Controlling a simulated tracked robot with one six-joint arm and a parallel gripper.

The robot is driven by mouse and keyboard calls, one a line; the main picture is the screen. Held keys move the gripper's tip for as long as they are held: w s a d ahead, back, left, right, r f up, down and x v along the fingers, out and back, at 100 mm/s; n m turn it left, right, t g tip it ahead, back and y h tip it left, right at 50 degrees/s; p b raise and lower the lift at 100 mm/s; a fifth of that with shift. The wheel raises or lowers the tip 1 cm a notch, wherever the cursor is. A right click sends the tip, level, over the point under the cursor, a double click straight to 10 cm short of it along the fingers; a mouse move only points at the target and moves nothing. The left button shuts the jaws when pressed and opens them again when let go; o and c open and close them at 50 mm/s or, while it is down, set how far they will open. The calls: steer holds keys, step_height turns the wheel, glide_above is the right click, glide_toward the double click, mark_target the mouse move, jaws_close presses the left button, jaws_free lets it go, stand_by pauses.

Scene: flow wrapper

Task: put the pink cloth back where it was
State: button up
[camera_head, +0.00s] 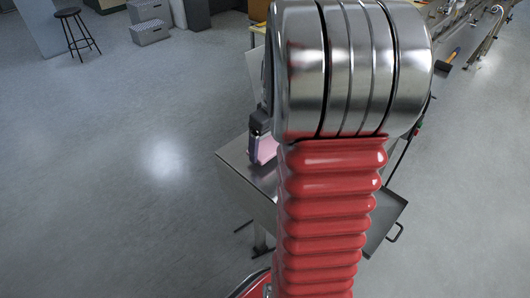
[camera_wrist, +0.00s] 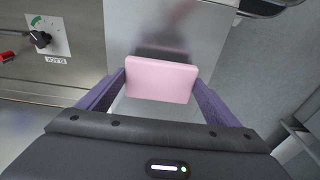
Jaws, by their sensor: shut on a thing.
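The pink cloth (camera_wrist: 161,80) looks like a flat, folded block in the wrist view. My gripper (camera_wrist: 160,88) is shut on it, with one purple finger at each side edge. In the head view a bit of the pink cloth (camera_head: 266,150) shows beside my gripper (camera_head: 262,140), over a steel table top (camera_head: 235,160). My arm hides much of that table. I cannot tell whether the cloth touches the steel surface.
A steel panel with a knob (camera_wrist: 40,39) stands at the left in the wrist view. A grey tray with a handle (camera_head: 388,225) sticks out to the right of my arm. A stool (camera_head: 74,30) and steps (camera_head: 149,20) stand far back on open floor.

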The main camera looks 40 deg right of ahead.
steer(key=shift+f, duration=1.35)
steer(key=shift+f, duration=0.1)
steer(key=o, duration=0.9)
steer(key=r, duration=0.4)
steer(key=s+r, duration=0.1)
steer(key=r, duration=0.7)
steer(key=shift+s+r, duration=0.1)
steer(key=shift+s, duration=0.1)
